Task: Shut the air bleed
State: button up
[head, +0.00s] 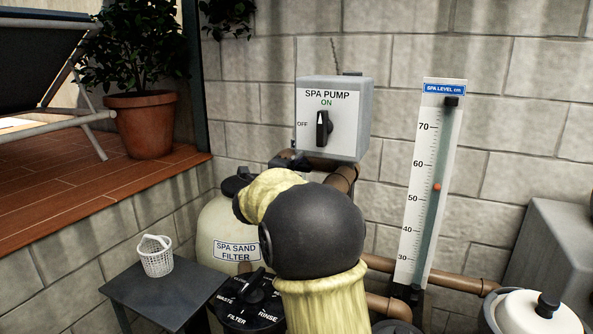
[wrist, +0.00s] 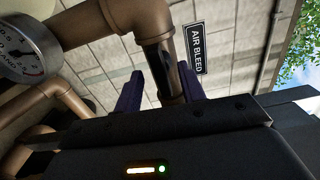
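The black AIR BLEED sign (wrist: 196,48) is on the block wall in the wrist view, just right of a brown pipe (wrist: 175,88). The pipe bends down and has a dark, glossy section (wrist: 158,56). My gripper (wrist: 159,74) is open, its two purple fingers apart, with the pipe showing between them. I cannot tell whether the fingers touch the pipe. I see no air bleed handle; the gripper body hides the lower part of the view. In the head view my arm fills the middle and my gripper is not visible.
A round pressure gauge (wrist: 22,50) and more brown pipes sit left in the wrist view. In the head view are the spa pump switch box (head: 358,120), sand filter (head: 215,220), selector valve (head: 245,312), level scale (head: 412,210), and small table (head: 150,300) with a white basket (head: 157,258).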

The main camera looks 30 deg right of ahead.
jog(key=b+v, duration=0.2)
jog(key=v, duration=0.5)
dwell(0.3)
